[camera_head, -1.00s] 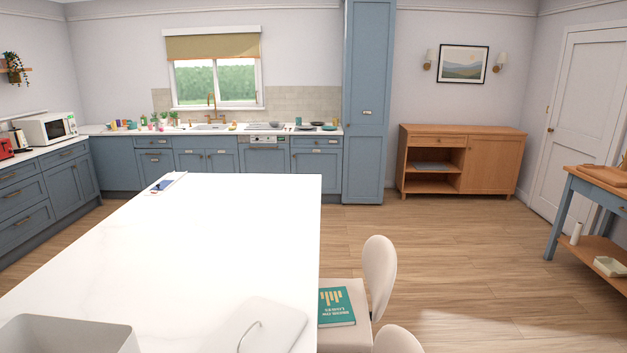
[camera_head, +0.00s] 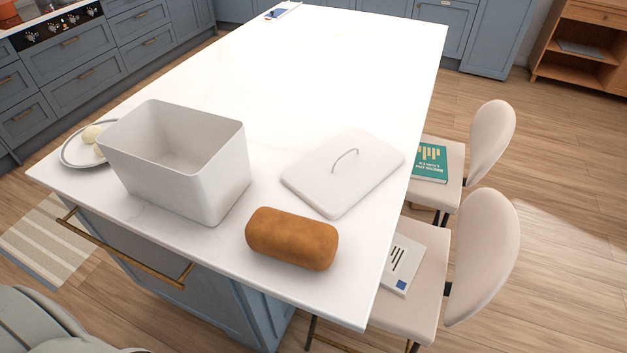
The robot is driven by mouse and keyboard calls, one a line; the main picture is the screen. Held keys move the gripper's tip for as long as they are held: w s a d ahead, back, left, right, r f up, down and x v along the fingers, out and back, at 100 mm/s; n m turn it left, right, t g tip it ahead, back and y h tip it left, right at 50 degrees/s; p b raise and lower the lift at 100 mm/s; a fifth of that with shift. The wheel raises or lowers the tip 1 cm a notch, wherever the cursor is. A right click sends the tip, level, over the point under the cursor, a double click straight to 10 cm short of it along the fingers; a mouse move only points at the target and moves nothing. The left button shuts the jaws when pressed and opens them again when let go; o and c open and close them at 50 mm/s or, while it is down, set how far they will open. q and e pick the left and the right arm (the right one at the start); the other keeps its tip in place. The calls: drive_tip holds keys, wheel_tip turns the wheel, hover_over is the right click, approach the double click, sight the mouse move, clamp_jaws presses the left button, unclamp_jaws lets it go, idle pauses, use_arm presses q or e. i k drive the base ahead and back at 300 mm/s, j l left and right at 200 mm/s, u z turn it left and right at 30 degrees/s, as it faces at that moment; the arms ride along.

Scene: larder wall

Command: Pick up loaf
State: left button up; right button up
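A brown loaf (camera_head: 292,238) lies on its own on the white island top (camera_head: 280,75), close to the near edge. It is right of an open, empty-looking white bin (camera_head: 178,165) and in front of a white lid (camera_head: 343,173) with a thin handle that lies flat. Neither of my grippers shows in the head view.
A plate with pale round items (camera_head: 90,146) sits left of the bin. Two chairs (camera_head: 483,262) stand along the island's right side with books on their seats. A gold rail (camera_head: 125,252) runs along the near cabinet front. The island's far part is mostly clear.

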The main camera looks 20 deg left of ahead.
sight(311, 244)
drive_tip(key=k+j+z, duration=0.15)
drive_tip(key=j+z, duration=0.15)
drive_tip(key=j, duration=0.2)
drive_tip(key=k+j+z, duration=0.3)
drive_tip(key=j, duration=0.2)
drive_tip(key=k+j+z, duration=0.15)
drive_tip(key=j+z, duration=0.15)
drive_tip(key=j, duration=0.15)
drive_tip(key=k+j+z, duration=0.3)
drive_tip(key=j, duration=0.05)
